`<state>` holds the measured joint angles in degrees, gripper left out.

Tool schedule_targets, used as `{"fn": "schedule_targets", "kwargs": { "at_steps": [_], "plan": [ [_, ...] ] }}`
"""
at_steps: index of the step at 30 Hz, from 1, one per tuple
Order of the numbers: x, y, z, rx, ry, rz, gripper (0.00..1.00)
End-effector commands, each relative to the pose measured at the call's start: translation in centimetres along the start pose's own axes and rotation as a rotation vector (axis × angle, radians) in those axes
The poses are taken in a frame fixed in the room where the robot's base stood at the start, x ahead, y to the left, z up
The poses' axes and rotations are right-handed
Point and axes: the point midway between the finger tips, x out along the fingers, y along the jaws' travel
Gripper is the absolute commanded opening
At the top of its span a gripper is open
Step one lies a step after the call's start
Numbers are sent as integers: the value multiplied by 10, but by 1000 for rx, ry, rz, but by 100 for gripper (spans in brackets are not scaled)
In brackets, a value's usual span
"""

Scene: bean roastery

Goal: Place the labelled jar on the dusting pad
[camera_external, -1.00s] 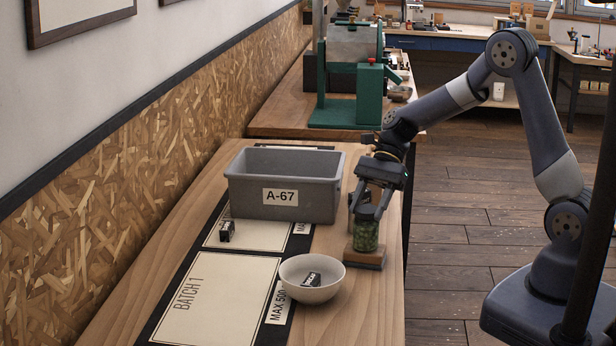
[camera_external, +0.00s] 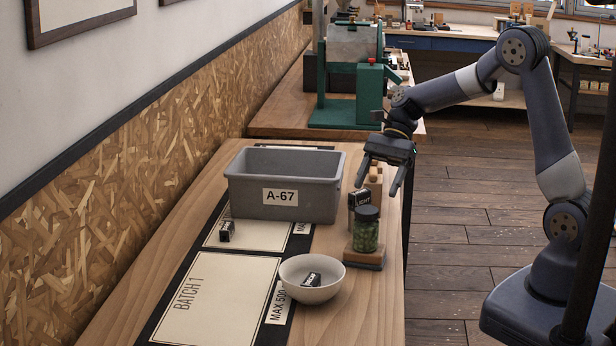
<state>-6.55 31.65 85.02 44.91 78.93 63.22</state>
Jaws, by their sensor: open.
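A glass jar (camera_external: 366,232) with a dark lid and green contents stands upright on a small wood-and-dark block (camera_external: 376,263), which looks like the dusting pad. No label on the jar can be made out from here. My gripper (camera_external: 377,188) is open and empty, above and slightly behind the jar, apart from it. Its fingers point down.
Behind the jar are a small black labelled box (camera_external: 358,198) and wooden blocks (camera_external: 374,181). A grey bin (camera_external: 263,207) marked A-67 stands left. A white bowl (camera_external: 325,289) holds a black item. The BATCH 1 sheet (camera_external: 215,300) has clear room.

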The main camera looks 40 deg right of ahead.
Motion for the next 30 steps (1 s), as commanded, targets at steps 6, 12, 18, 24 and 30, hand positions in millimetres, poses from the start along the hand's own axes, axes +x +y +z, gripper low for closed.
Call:
{"fn": "schedule_targets", "kwargs": {
  "at_steps": [6,12,18,24,30],
  "plan": [
    [-43,-1,-1,-1,1,-4,68],
    [-60,0,0,0,0,-1,68],
    [-61,0,0,0,0,0,68],
    [-60,0,0,0,0,1,68],
    [-40,0,1,-1,-1,5,68]
  ]
}}
